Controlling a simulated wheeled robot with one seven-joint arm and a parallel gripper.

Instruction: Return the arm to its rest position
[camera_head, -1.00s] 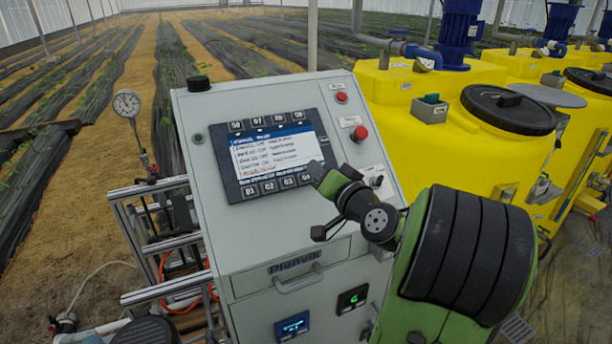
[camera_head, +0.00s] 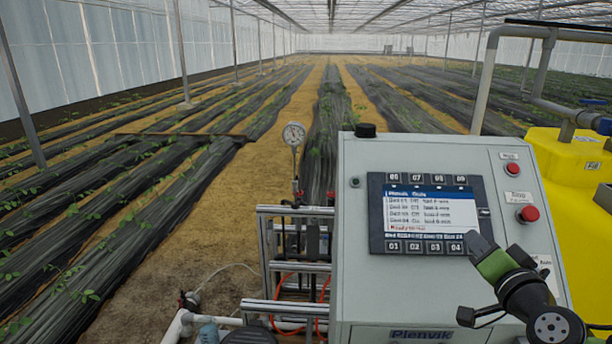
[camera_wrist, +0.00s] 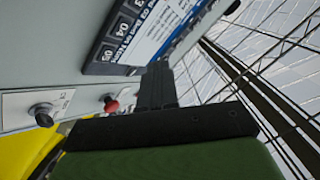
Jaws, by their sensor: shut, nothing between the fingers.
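My gripper (camera_head: 476,243) is at the lower right of the head view, in front of the lower right corner of the control panel's screen (camera_head: 429,214). Its fingers are shut with nothing between them. In the wrist view the closed fingers (camera_wrist: 157,86) point toward the grey panel face, just below the screen (camera_wrist: 150,35). I cannot tell whether the fingertips touch the panel. Most of my arm is outside the head view.
The grey control cabinet (camera_head: 372,285) has a red stop button (camera_head: 530,213) and a smaller red button (camera_head: 513,169). A yellow tank (camera_head: 570,165) stands to the right. A pressure gauge (camera_head: 293,134) and metal frame (camera_head: 292,210) stand left. Crop rows lie behind.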

